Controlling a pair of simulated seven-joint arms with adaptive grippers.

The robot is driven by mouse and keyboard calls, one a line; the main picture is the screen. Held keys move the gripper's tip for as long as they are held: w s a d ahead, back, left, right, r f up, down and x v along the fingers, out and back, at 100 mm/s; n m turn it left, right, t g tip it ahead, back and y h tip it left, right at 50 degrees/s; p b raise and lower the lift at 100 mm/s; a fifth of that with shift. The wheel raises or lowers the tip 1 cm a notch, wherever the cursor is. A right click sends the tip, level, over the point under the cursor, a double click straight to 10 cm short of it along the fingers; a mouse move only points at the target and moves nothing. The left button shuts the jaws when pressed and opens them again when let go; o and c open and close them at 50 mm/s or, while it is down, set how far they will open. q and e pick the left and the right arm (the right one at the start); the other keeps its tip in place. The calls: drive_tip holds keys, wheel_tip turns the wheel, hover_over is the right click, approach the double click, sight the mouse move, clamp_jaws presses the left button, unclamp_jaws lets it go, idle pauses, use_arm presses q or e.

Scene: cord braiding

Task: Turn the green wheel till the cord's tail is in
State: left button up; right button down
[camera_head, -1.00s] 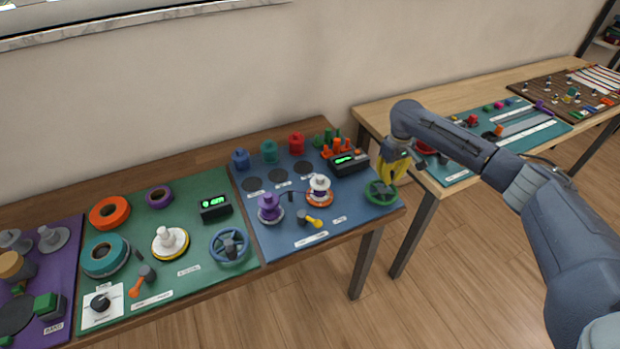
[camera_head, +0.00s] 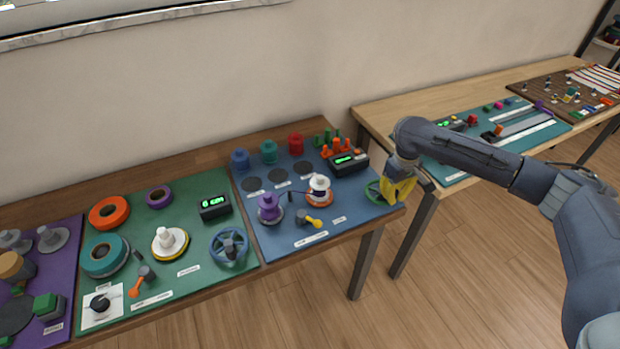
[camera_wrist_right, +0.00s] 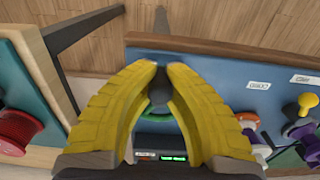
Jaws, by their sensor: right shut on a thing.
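The green wheel (camera_head: 373,190) sits at the front right corner of the blue mat, partly hidden by my right gripper (camera_head: 389,199). A thin dark cord (camera_head: 297,193) shows between the purple spool (camera_head: 268,207) and the white spool with an orange base (camera_head: 319,184). The cord's tail is too small to make out. My left gripper is out of view.
A black box with a green display (camera_head: 349,162) stands behind the wheel. A yellow-handled lever (camera_head: 313,222) lies in front of the spools. A blue wheel (camera_head: 229,247) is on the green mat to the left. A gap separates this table from the right one.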

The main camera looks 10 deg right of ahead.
sight(368, 194)
drive_tip(key=shift+s+a, duration=0.1)
drive_tip(key=shift+a, duration=0.15)
idle(0.4)
drive_tip(key=shift+a, duration=1.25)
drive_tip(key=shift+w+a, duration=0.7)
drive_tip(key=shift+a, duration=0.15)
drive_tip(key=shift+w+a, duration=0.65)
drive_tip(key=shift+a, duration=0.2)
drive_tip(key=shift+w, duration=0.15)
drive_tip(key=shift+w+a, duration=0.1)
drive_tip(key=shift+w, duration=0.45)
drive_tip(key=c, duration=1.5)
unclamp_jaws()
drive_tip(key=shift+o, duration=0.2)
